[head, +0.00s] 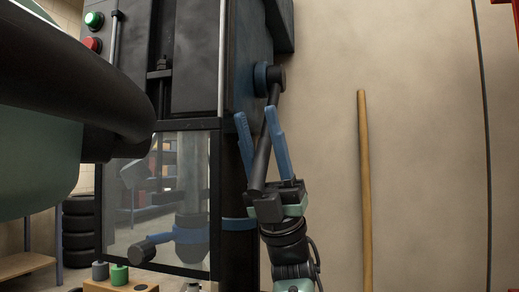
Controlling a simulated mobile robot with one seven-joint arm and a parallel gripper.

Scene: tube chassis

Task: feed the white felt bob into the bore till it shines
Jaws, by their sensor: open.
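A dark machine (187,60) with a clear guard over its lower front stands left of centre in the head view. A black lever (264,145) hangs from a blue and black hub (268,78) on its right side. My gripper (256,113) points up with its two blue fingers apart, just below the hub. The lever runs between the fingers in the picture; I cannot tell whether they touch it. A white felt bob and a bore cannot be made out behind the hazy guard (150,200).
A wooden block (128,286) with grey and green pieces stands at the lower left. Green (94,20) and red (92,44) buttons are on the machine. A wooden pole (364,190) leans on the wall at right. Tyres (78,230) are stacked at left.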

